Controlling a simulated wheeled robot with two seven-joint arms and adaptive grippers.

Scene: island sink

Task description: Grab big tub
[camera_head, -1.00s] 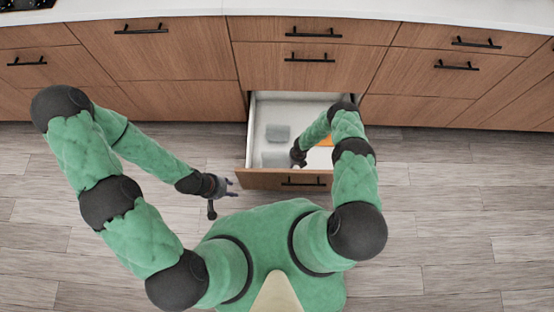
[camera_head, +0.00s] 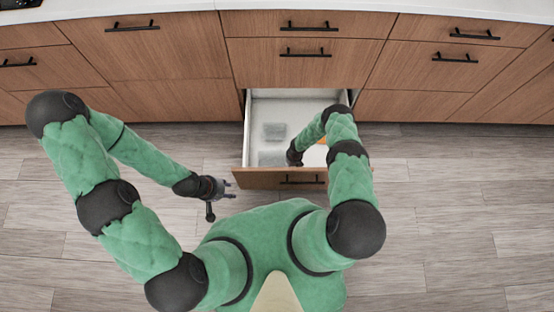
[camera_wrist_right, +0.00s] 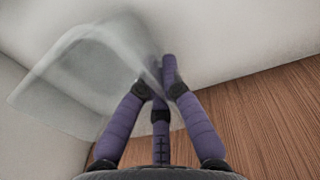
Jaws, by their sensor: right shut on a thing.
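A clear, translucent tub (camera_wrist_right: 85,75) fills the left of the right wrist view, with its edge between the purple fingers of my right gripper (camera_wrist_right: 157,85). The gripper is shut on it. In the head view, two pale translucent tubs lie in the open drawer: one farther back (camera_head: 275,131) and one nearer the front (camera_head: 271,158), beside my right wrist. The right fingers are hidden there, and I cannot tell the tubs' sizes apart well. My left gripper (camera_head: 229,189) is open and empty, outside the drawer to its left.
The open drawer (camera_head: 245,130) has white walls and a wooden front (camera_head: 265,180) with a black handle. A white item (camera_head: 315,157) and something orange (camera_head: 322,141) lie at its right, partly hidden by my arm. Closed cabinets stand behind; the floor is clear.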

